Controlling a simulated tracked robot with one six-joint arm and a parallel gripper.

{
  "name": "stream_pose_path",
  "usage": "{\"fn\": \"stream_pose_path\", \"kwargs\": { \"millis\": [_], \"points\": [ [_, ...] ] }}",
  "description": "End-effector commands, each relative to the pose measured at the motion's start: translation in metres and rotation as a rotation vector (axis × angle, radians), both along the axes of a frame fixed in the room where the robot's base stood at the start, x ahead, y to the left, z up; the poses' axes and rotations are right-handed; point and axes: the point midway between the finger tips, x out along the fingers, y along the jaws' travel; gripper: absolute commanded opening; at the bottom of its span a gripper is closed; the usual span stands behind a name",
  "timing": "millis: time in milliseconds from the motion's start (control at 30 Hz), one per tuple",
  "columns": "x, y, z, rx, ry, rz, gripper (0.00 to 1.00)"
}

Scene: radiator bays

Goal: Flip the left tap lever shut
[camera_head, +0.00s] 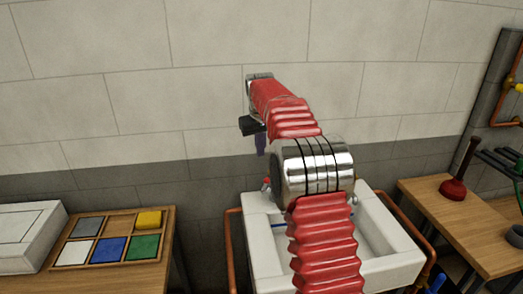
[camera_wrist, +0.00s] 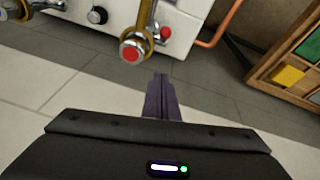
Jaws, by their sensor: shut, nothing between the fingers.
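The white sink (camera_head: 262,240) stands against the wall, partly hidden behind my arm. A small red part of the left tap (camera_head: 266,184) shows at the sink's back left corner; the rest is hard to make out. In the wrist view the left tap (camera_wrist: 131,52) has a chrome body with a red cap, and a brass-coloured bar (camera_wrist: 146,20) runs up from it. My gripper (camera_head: 260,145) is above the sink's back left corner, pointing down. Its purple fingers (camera_wrist: 162,92) are shut and empty, apart from the tap, with a gap between them in the picture.
A wooden tray of coloured blocks (camera_head: 118,240) and a white box (camera_head: 30,235) lie at the left. Copper pipes (camera_head: 233,250) flank the sink. A plunger (camera_head: 455,188) stands on the wooden bench (camera_head: 470,230) at the right. The wall (camera_head: 120,70) is close behind my gripper.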

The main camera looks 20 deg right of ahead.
Motion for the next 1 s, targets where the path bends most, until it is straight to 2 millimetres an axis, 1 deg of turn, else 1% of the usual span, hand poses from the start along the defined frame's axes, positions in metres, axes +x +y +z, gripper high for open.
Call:
{"fn": "stream_pose_path", "kwargs": {
  "millis": [33, 467, 833, 1000],
  "points": [
    [0.002, -0.001, -0.009, 0.001, 0.004, 0.0, 0.0],
    [0.019, -0.007, -0.073, 0.001, 0.003, 0.0, 0.0],
    [-0.006, -0.008, -0.086, 0.001, 0.002, 0.001, 0.0],
    [-0.013, -0.008, -0.09, 0.0, 0.001, 0.001, 0.0]
  ]
}}
